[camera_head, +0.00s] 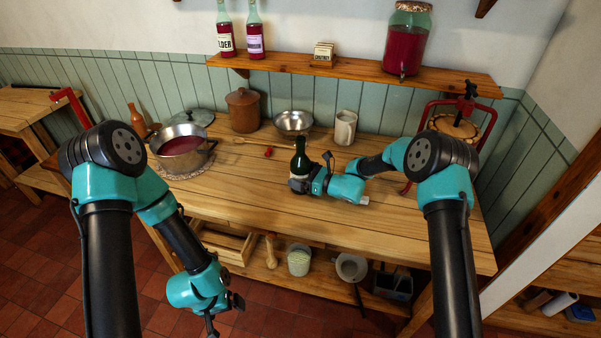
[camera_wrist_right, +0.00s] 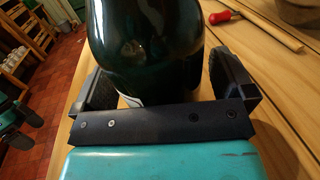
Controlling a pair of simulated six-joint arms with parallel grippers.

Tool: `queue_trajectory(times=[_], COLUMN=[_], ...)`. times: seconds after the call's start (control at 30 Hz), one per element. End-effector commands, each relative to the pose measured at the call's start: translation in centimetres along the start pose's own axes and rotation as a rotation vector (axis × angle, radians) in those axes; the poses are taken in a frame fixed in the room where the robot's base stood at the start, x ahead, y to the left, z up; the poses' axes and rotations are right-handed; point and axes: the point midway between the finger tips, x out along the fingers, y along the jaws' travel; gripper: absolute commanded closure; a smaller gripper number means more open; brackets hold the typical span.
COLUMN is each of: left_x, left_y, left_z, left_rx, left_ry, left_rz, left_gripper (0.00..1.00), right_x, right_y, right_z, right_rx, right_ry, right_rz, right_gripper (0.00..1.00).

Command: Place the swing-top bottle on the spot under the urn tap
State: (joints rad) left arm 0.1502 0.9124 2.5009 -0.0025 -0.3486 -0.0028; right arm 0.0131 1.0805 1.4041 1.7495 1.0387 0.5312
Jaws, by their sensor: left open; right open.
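The dark green swing-top bottle (camera_head: 300,160) stands upright near the middle of the worktop. My right gripper (camera_head: 313,174) is open at the bottle. In the right wrist view the bottle (camera_wrist_right: 148,50) is between the two spread fingers of the right gripper (camera_wrist_right: 163,82), with its top out of view. The glass urn (camera_head: 408,38) holds red liquid on the wall shelf, and its tap (camera_head: 402,74) is low on its front. No marked spot is clear on the worktop below the tap. My left gripper (camera_head: 223,312) is open and empty, low in front of the worktop.
A pot of red liquid (camera_head: 183,148), a brown crock (camera_head: 243,108), a metal bowl (camera_head: 293,121) and a cream mug (camera_head: 345,126) stand on the worktop (camera_head: 260,205). A red press (camera_head: 458,125) is at the back right.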

Motion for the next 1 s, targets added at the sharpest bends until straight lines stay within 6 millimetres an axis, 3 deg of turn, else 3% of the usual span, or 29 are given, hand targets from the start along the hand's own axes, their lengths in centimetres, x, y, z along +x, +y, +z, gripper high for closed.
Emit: queue_trajectory(times=[0.5,1.0], left_x=[0.00,0.00], left_y=[0.00,0.00], left_z=[0.00,0.00], left_rx=[0.000,0.000], left_ry=[0.000,0.000], left_rz=[0.000,0.000], left_gripper=[0.01,0.01], right_x=[0.21,0.21], right_y=[-0.03,-0.02], right_z=[-0.01,-0.01], right_rx=[0.000,0.000], right_ry=[0.000,0.000], right_rz=[-0.001,0.000], right_gripper=[0.00,0.48])
